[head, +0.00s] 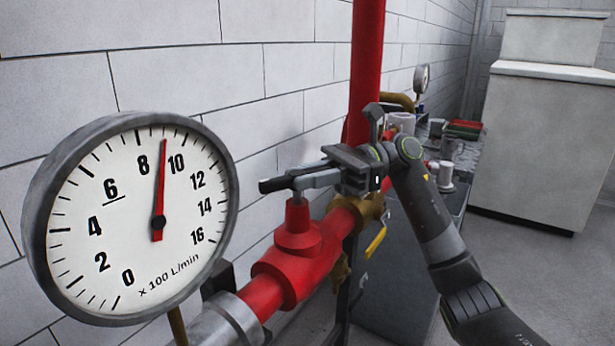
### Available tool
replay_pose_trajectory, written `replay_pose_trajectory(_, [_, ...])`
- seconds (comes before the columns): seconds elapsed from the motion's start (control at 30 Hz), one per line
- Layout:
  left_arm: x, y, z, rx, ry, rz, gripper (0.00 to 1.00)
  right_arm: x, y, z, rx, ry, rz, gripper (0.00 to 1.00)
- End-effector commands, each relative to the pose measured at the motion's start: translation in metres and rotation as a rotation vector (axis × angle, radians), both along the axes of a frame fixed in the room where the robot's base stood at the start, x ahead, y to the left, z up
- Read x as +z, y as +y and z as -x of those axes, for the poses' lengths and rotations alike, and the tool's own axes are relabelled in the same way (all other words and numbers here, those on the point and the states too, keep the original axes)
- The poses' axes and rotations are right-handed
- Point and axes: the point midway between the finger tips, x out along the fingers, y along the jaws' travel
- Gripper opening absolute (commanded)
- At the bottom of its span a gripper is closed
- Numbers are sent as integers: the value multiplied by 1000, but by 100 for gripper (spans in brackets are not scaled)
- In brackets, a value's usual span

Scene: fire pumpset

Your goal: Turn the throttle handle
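A red throttle valve (292,252) sits on the pipe right of the large gauge, with a red stem cap (297,217) on top. A dark grey bar that looks like the throttle handle (272,185) lies across the top of the stem, pointing left. My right gripper (305,180) reaches in from the right, its fingers level with the handle and over the stem. Fingers and handle overlap in similar greys, so I cannot tell whether they are closed on it. My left gripper is not in view.
A large round flow gauge (135,215) fills the left, its needle between 8 and 10. A red vertical pipe (366,60) rises behind my gripper. A yellow lever (375,242) hangs below a brass fitting (366,208). A pale cabinet (545,140) stands back right.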

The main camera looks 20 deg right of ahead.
Motion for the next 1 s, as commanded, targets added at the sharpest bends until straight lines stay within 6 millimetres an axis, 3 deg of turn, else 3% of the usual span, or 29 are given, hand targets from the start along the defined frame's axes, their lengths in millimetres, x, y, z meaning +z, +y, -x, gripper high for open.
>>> replay_pose_trajectory(0.13, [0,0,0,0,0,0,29,0,0,0,0,0,0,36])
replay_pose_trajectory(0.4, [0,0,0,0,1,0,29,0,-1,0,-1,1,0,36])
replay_pose_trajectory(0.53, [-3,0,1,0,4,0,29,-1,-11,-3,-3,3,2,36])
replay_pose_trajectory(1.0, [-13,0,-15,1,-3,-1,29,-1,-110,-20,-4,2,0,36])
